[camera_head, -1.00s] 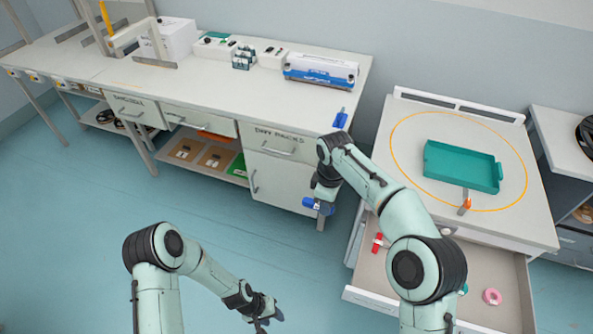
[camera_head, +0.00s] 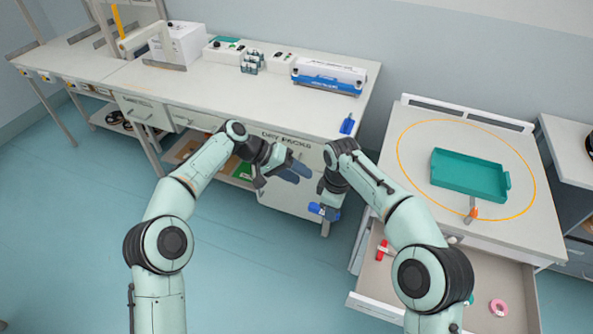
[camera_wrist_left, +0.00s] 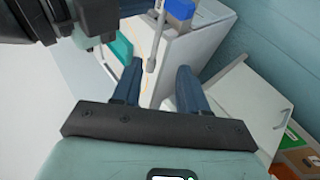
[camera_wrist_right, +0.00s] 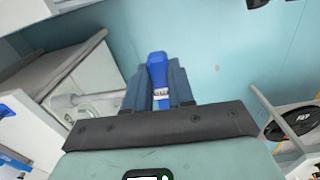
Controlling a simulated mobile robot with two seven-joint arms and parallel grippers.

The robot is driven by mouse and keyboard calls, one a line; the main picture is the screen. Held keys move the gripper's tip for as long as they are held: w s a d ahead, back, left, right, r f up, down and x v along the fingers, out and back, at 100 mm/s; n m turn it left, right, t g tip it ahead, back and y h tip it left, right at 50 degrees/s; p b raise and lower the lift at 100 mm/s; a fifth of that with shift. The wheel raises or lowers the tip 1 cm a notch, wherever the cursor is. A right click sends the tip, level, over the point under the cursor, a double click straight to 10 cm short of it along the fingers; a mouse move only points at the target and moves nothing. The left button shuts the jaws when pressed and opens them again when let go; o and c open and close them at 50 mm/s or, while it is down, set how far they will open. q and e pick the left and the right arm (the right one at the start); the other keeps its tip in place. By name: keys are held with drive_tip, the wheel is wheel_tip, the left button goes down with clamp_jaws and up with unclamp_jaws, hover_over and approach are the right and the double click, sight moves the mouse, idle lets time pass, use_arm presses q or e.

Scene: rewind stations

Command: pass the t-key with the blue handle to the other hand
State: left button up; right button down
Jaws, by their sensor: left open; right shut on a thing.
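The t-key's blue handle (camera_head: 323,211) is held in my right gripper (camera_head: 326,206), off the bench's front right corner. In the right wrist view, the blue handle (camera_wrist_right: 157,68) sits between the closed fingers, and its grey shaft (camera_wrist_right: 92,98) sticks out to the left. My left gripper (camera_head: 285,177) is open and empty, just left of my right gripper in the head view. In the left wrist view, the shaft (camera_wrist_left: 154,45) hangs ahead, near the gap between the open fingers, with the blue handle (camera_wrist_left: 180,9) above it. The fingers appear apart from the key.
The long bench (camera_head: 230,105) carries boxes and small devices, with another blue item (camera_head: 347,124) at its right corner. On the right, a table (camera_head: 415,140) holds a teal tray (camera_head: 465,178) and an orange-tipped item (camera_head: 473,210). Its drawer (camera_head: 440,290) stands open.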

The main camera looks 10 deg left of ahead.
use_arm(q)
drive_tip(key=x, duration=1.1)
drive_tip(key=shift+d+r, duration=0.2)
drive_tip(key=shift+d, duration=0.2)
drive_tip(key=shift+c, duration=0.2)
clamp_jaws()
use_arm(e)
drive_tip(key=c, duration=0.9)
unclamp_jaws()
